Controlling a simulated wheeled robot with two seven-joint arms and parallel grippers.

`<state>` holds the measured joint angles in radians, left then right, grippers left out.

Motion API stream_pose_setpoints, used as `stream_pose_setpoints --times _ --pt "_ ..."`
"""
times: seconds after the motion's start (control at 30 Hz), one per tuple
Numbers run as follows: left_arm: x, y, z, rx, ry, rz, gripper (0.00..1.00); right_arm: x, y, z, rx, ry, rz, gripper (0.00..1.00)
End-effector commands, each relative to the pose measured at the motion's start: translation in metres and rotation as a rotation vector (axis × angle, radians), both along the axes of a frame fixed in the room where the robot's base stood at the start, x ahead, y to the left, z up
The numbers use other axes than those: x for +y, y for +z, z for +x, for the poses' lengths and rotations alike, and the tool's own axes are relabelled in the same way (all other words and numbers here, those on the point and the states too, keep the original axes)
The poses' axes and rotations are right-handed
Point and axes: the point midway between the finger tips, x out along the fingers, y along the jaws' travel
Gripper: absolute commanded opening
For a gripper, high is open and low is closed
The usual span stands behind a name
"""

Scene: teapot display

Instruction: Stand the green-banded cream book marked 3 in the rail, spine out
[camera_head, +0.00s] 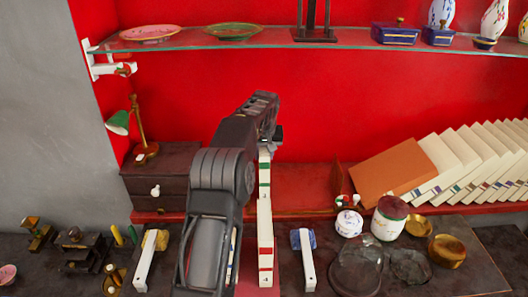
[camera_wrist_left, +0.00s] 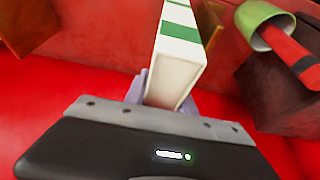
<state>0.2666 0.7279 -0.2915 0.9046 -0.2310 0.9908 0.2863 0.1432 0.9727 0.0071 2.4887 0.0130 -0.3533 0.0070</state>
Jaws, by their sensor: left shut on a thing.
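The cream book with green bands (camera_head: 264,175) is upright behind the book marked 4 in the head view. My left gripper (camera_head: 268,135) is shut on it near its top. In the left wrist view the green-banded book (camera_wrist_left: 178,70) sits between the fingers (camera_wrist_left: 160,95). Its number cannot be read. A red-banded cream book marked 4 (camera_head: 265,235) stands in front, spine facing me. A sliver of another pale spine (camera_head: 233,245) shows beside my arm. A red strip (camera_head: 246,265) lies between these spines; my arm hides much of the rail area. My right gripper is not in view.
White bars (camera_head: 145,262) with coloured knobs stand either side. A dark drawer box (camera_head: 160,175) and green lamp (camera_head: 118,122) are left. Leaning cream books (camera_head: 450,155), an orange book (camera_head: 393,174), a jar (camera_head: 388,218) and glass dome (camera_head: 355,265) are right. A glass shelf (camera_head: 330,42) hangs above.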

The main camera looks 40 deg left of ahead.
Motion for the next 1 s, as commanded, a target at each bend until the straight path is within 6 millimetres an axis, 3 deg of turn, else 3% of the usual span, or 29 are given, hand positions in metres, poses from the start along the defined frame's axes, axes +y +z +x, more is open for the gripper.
stream_pose_setpoints --times 1.0 --pt "0.0005 -0.0065 0.0008 -0.005 0.001 0.002 0.0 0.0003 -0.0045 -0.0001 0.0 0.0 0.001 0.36"
